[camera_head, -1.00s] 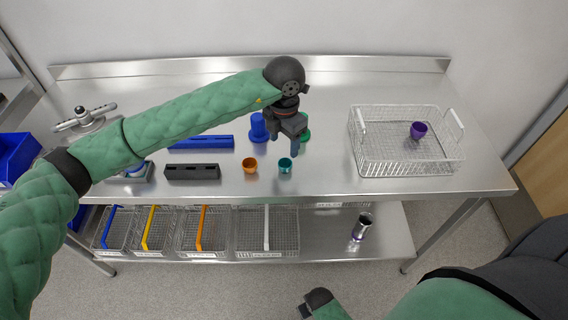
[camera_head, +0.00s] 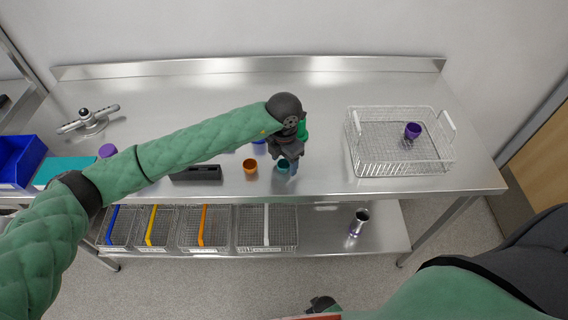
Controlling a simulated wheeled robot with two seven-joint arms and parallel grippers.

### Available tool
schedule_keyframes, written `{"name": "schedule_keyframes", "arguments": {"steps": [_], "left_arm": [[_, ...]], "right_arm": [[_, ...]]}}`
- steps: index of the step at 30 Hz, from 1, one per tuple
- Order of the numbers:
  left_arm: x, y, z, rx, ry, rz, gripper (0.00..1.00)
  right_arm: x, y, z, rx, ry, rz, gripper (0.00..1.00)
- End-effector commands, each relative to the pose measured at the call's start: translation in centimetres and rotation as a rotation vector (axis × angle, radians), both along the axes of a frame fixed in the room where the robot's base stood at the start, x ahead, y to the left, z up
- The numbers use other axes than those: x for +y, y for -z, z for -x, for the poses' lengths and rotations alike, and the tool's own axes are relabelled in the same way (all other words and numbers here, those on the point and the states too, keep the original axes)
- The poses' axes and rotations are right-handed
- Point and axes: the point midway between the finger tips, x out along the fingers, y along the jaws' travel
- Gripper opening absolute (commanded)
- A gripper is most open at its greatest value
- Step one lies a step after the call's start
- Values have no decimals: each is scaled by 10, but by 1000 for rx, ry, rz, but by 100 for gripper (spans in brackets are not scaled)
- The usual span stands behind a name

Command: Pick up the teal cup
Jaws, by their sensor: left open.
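The teal cup (camera_head: 282,166) stands on the steel table near its front edge, just right of an orange cup (camera_head: 250,166). My left gripper (camera_head: 287,166) is open and points down at the teal cup, with its fingers at or right by the cup. The gripper partly covers the cup, and I cannot tell whether the fingers touch it or stand around it. Part of my right arm shows at the bottom edge (camera_head: 322,304), but its jaws are not clear.
A wire basket (camera_head: 372,166) with a purple cup (camera_head: 412,130) stands at the right. A green object (camera_head: 303,130) is just behind the gripper. A black block (camera_head: 197,173) lies left of the orange cup. Wire baskets (camera_head: 265,240) and a metal cup (camera_head: 360,222) are on the lower shelf.

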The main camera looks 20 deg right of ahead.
Motion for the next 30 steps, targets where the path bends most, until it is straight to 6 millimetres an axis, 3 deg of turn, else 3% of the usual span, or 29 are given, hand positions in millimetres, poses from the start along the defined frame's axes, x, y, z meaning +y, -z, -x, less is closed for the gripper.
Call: {"name": "schedule_keyframes", "arguments": {"steps": [9, 16, 30], "left_arm": [[0, 3, 0, -1, 0, 0, 61], [0, 3, 0, -1, 0, 0, 16], [0, -3, -1, -2, 1, 1, 14]], "right_arm": [[-1, 3, 2, -2, -1, 1, 36], [-2, 3, 1, -2, -1, 1, 36], [0, 2, -1, 7, 1, 1, 36]]}}
